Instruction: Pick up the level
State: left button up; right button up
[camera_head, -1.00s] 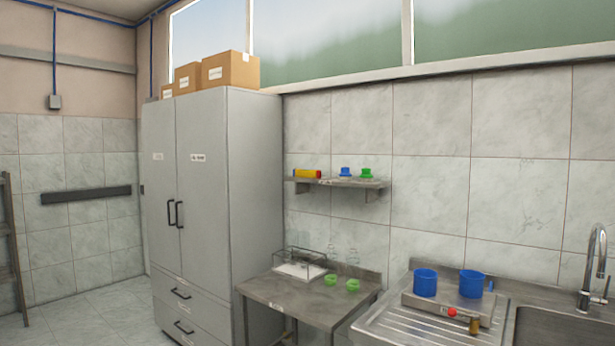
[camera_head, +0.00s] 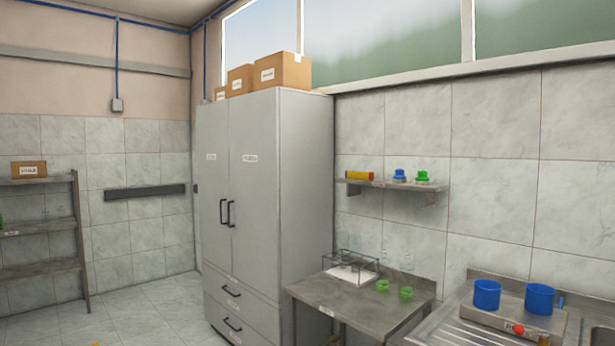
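A short yellow bar with a red end (camera_head: 359,175) lies on the wall shelf (camera_head: 408,184), at its left end. It may be the level, but it is too small to tell for sure. A blue piece (camera_head: 399,175) and a green piece (camera_head: 422,176) stand to its right on the same shelf. Neither of my grippers is in view.
A tall grey cabinet (camera_head: 306,190) with cartons on top stands left of the wall shelf. A metal table (camera_head: 340,300) with green rings is below the shelf. Blue cups (camera_head: 487,294) stand on the counter at right. An open rack (camera_head: 40,270) is at far left.

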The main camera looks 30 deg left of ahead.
aim_at(351, 174)
jog(key=i+j+u, duration=0.65)
jog(key=i+u, duration=0.35)
jog(key=i, duration=0.15)
